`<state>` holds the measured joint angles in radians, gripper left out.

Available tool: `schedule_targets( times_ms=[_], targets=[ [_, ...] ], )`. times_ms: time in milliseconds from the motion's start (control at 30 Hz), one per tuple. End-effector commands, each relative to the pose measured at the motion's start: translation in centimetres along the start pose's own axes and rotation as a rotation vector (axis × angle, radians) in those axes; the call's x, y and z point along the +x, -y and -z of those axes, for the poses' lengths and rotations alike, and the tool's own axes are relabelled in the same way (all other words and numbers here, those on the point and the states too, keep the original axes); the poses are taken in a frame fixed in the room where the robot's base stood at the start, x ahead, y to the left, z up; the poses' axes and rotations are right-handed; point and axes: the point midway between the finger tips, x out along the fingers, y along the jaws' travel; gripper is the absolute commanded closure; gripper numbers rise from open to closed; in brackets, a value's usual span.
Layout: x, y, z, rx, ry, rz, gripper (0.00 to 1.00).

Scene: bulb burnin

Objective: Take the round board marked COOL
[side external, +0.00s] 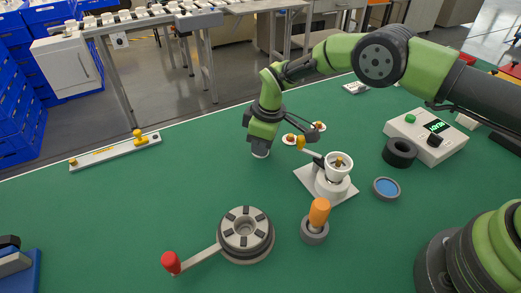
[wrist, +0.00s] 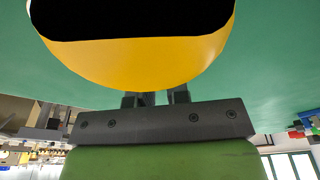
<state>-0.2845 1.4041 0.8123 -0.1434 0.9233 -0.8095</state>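Two small round pale boards with brownish-yellow centres lie on the green mat behind the white stand, the nearer one (side external: 290,139) and the farther one (side external: 319,126). No COOL mark is readable on either. My gripper (side external: 260,151) points down, left of them. A pale rounded edge (side external: 261,156) shows right at its tip; I cannot tell whether it is held or lies beneath. In the wrist view, a large yellow rounded thing (wrist: 150,65) with a black area fills the top, in front of the two dark fingers (wrist: 158,98). It hides the fingertips.
A white stand with a cup (side external: 336,185) is right of my gripper. An orange-handled tool (side external: 317,220), a blue-centred dish (side external: 386,188), a black ring (side external: 399,152) and a box with a display (side external: 428,135) stand nearby. A round fixture with a red-knobbed crank (side external: 245,235) is in front. The mat's left is mostly clear.

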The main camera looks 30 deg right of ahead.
Motion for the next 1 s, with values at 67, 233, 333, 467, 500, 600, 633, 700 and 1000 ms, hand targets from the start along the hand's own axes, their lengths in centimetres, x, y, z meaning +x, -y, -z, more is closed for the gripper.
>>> schedule_targets(
  times_ms=[67, 233, 333, 467, 500, 600, 633, 700, 1000],
  targets=[
    [0.1, 0.1, -0.1, 0.0, 0.004, 0.002, 1.0],
    [0.2, 0.1, -0.2, 0.001, 0.006, 0.003, 1.0],
    [0.2, 0.1, -0.2, 0.001, 0.007, 0.004, 1.0],
    [-0.2, 0.1, -0.1, 0.001, 0.005, 0.003, 1.0],
    [-0.7, 0.1, 0.0, 0.0, 0.005, 0.003, 1.0],
    [-2.3, 0.0, 0.3, 0.0, 0.003, 0.001, 1.0],
    [-3.0, 0.0, 0.4, 0.0, 0.002, 0.001, 1.0],
    [-4.5, 0.0, 0.7, -0.001, 0.001, 0.0, 1.0],
    [-9.5, 0.0, 1.5, 0.0, 0.001, 0.001, 1.0]
  ],
)
